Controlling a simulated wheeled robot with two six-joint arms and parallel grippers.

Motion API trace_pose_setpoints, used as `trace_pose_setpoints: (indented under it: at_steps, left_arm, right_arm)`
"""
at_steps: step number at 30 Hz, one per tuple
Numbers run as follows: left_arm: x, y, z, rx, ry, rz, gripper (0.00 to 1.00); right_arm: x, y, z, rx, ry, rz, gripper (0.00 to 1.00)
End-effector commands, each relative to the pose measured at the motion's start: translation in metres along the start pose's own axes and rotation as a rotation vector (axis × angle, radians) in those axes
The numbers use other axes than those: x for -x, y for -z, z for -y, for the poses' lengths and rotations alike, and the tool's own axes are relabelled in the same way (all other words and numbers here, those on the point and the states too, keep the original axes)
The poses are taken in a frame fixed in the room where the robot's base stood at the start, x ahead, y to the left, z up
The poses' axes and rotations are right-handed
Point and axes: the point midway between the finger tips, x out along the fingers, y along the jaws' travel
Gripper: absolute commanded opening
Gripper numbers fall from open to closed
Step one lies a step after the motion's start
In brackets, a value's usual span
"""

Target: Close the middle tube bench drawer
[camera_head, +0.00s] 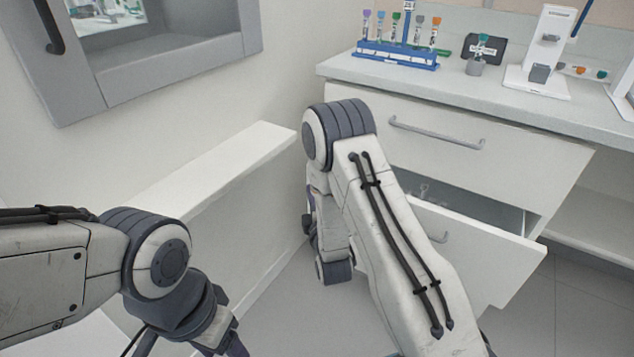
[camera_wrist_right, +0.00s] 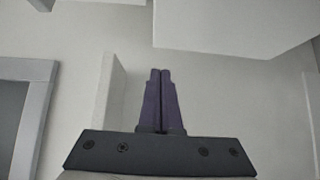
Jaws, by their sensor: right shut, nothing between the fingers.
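The middle drawer (camera_head: 505,252) of the white tube bench stands pulled out below the shut top drawer. Its open inside shows behind its front, and my right arm covers the left part of it.
The top drawer handle (camera_head: 436,133) sticks out above. A blue tube rack (camera_head: 398,58) and a white device (camera_head: 540,60) stand on the bench top. A low white ledge (camera_head: 215,172) runs left of my right arm. Bare floor shows at the lower right.

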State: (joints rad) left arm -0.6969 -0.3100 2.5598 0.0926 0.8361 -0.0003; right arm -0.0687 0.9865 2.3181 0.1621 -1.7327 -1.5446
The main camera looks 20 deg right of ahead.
Motion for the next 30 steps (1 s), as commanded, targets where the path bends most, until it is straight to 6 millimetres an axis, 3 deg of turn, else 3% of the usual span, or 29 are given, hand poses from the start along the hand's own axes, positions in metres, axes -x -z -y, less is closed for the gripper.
trace_pose_setpoints:
  at_steps: [4, 9, 26, 30]
  left_arm:
    - [-0.006, 0.000, 0.001, 0.000, 0.000, 0.000, 0.62]
    - [-0.011, -0.001, 0.001, 0.000, 0.000, 0.000, 0.62]
    - [-0.013, -0.001, 0.001, 0.000, 0.000, 0.000, 0.62]
    - [-0.017, -0.001, 0.001, 0.000, 0.000, 0.000, 0.62]
  right_arm:
    - [-0.032, -0.001, 0.000, -0.001, -0.005, 0.001, 0.00]
    - [-0.049, -0.020, 0.001, 0.000, -0.002, 0.003, 0.00]
    - [-0.059, -0.029, 0.000, 0.000, 0.001, 0.000, 0.00]
    - [-0.073, -0.044, 0.001, -0.002, -0.003, 0.005, 0.00]
